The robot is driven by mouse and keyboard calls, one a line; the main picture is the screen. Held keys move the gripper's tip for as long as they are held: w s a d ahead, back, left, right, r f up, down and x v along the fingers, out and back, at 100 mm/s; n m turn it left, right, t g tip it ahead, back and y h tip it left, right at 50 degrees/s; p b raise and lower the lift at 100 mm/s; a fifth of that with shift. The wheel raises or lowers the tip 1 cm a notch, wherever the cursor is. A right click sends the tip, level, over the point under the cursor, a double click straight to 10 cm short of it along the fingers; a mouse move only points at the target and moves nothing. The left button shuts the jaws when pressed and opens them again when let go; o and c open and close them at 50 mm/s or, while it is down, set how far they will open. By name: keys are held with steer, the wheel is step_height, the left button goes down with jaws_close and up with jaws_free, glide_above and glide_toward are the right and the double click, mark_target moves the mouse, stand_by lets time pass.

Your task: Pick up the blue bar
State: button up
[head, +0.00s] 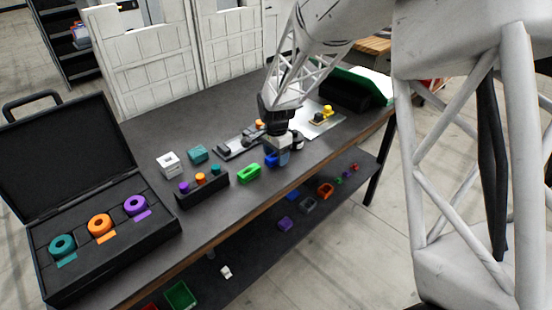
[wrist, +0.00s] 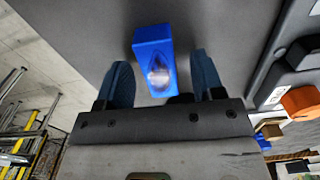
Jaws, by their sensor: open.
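The blue bar (wrist: 153,48) lies on the dark table top in the wrist view, with its near end between my two fingers. In the head view a small part of the blue bar (head: 270,160) shows beside my gripper (head: 284,158), which hides the rest. My gripper (wrist: 163,85) is open, one bluish finger on each side of the bar. A gap shows between the bar and each finger. I cannot tell how far above the table the fingertips are.
A green block (head: 249,173) lies left of the bar. A black holder with coloured pegs (head: 203,190) and an open black case (head: 110,245) stand further left. A grey fixture (head: 236,147) lies behind my gripper; its orange knob (wrist: 300,102) shows at the wrist view's right.

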mark_target(276, 155)
steer(key=c, duration=1.1)
steer(key=shift+r, duration=0.1)
steer(key=shift+r, duration=0.75)
step_height(276, 155, up, 2)
steer(key=shift+r, duration=0.1)
steer(key=s+d, duration=0.1)
steer(key=s, duration=0.4)
steer(key=s+d, duration=0.2)
steer(key=s, duration=0.3)
steer(key=s+d+r, duration=0.1)
steer(key=s, duration=0.4)
steer(key=shift+s+d, duration=0.15)
steer(key=shift+s, duration=0.05)
steer(key=shift+w+r, duration=0.1)
